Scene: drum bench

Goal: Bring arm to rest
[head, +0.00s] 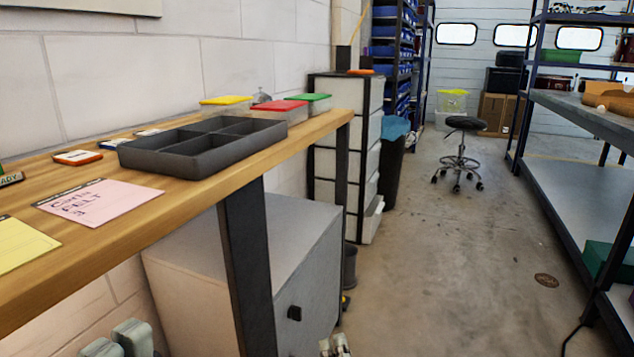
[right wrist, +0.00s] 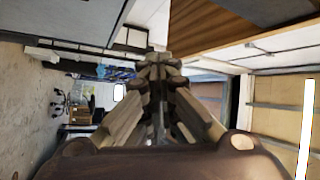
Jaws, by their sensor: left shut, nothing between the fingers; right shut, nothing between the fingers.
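My left gripper (head: 122,341) shows at the bottom left edge of the head view, below the wooden bench and in front of the wall; only its top part is in view. It is shut and empty. My right gripper (head: 336,346) is just inside the bottom edge of the head view, low over the floor near the grey cabinet; most of it is cut off. In the right wrist view my right gripper (right wrist: 158,80) points away from the camera, its fingers together with nothing between them. Neither gripper touches anything that I can see.
The wooden bench (head: 190,205) holds a dark divided tray (head: 185,158), a pink note (head: 100,202), a yellow note (head: 20,245) and lidded boxes. A grey cabinet (head: 255,265) stands under it. Metal shelving (head: 580,170) is on the right. The concrete floor (head: 450,270) between is mostly clear; a stool (head: 463,150) stands farther back.

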